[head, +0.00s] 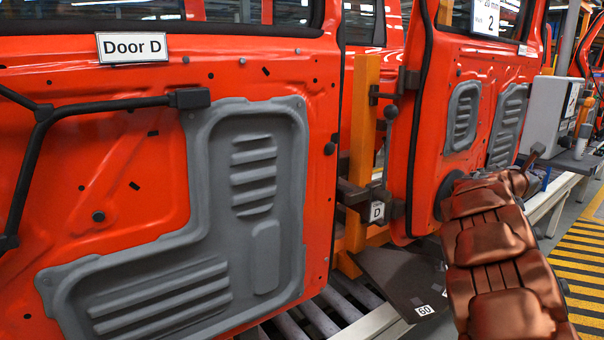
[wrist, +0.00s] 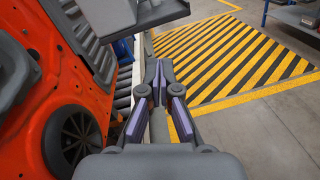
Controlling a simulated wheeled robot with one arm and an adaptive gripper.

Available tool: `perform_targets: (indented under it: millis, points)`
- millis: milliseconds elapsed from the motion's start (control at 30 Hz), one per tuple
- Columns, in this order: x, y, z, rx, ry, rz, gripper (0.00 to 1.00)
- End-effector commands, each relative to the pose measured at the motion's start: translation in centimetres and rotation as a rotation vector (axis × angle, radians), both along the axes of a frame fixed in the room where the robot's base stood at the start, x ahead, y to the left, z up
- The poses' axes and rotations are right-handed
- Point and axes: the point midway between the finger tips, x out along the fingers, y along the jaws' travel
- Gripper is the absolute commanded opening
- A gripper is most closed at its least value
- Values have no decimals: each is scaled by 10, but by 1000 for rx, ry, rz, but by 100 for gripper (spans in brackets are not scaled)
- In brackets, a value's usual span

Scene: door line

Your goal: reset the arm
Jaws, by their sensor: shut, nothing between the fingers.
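My gripper (wrist: 160,75) shows in the middle of the wrist view. Its two dark, purple-edged fingers are together at the tips, with nothing seen between them. The fingers are in the air beside the conveyor edge and the striped floor. In the head view my copper-brown arm (head: 492,255) reaches forward at the right, in front of a second red door (head: 455,100). The gripper is not clearly seen there. In the wrist view a red door panel (wrist: 42,110) with a round dark speaker (wrist: 70,138) lies to the left, apart from the fingers.
A red door (head: 110,180) with a "Door D" sign (head: 132,47) and grey panel fills the left. An orange post (head: 361,140) stands between the doors. A dark plate (head: 395,280) lies low over rollers. Yellow-black striped floor (wrist: 240,55) is open at the right.

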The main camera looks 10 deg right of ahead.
Motion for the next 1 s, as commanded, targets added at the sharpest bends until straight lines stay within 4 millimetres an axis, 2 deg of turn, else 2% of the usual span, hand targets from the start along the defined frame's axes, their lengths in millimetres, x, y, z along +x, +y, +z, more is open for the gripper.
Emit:
perform_targets:
  millis: [33, 133, 367, 567, 667, 867, 1000]
  points:
    - [-15, 11, 10, 42, -68, -36, 0]
    - [-47, 29, 12, 141, -204, -113, 0]
    - [-119, 82, -6, 385, -492, -299, 0]
    - [-176, 144, -45, 619, -693, -477, 0]
    - [-203, 181, -69, 740, -772, -572, 0]
    - [-254, 268, -120, 978, -867, -784, 0]
    - [-293, 337, -154, 1129, -877, -949, 0]
